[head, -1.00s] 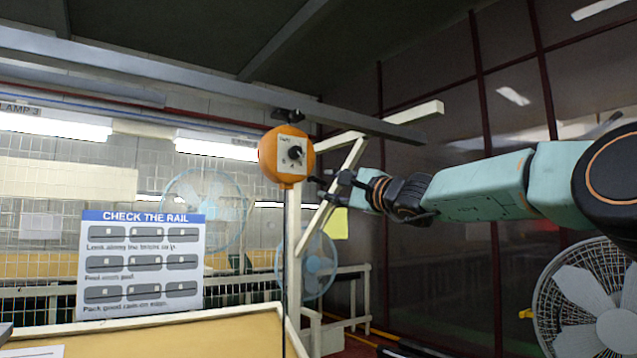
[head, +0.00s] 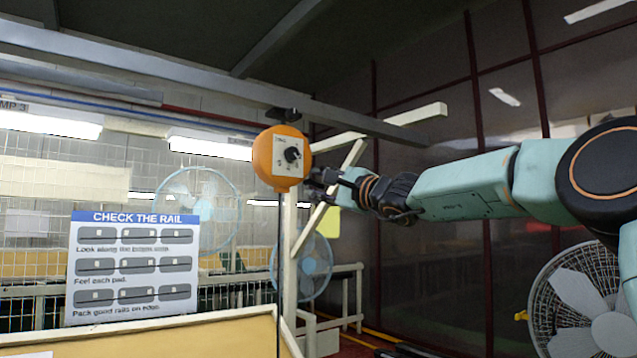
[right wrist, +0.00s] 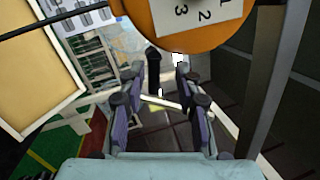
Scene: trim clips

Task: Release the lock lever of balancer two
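One orange round balancer (head: 265,160) hangs under the overhead rail, with a pale dial plate and a black knob on its face. Its label is too small to read in the head view. My right gripper (head: 318,184) is at the balancer's lower right side. In the right wrist view, the balancer's orange body (right wrist: 160,22) fills the top, with numbers on its plate. A black lever (right wrist: 153,60) with a rounded end sticks out below it. My right gripper (right wrist: 160,85) is open, its fingers on either side of the lever, not visibly closed on it. My left gripper is not in view.
A grey overhead rail (head: 180,82) carries the balancer. A pale slanted post (head: 325,205) stands behind my right gripper. A large fan (head: 575,305) stands at lower right.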

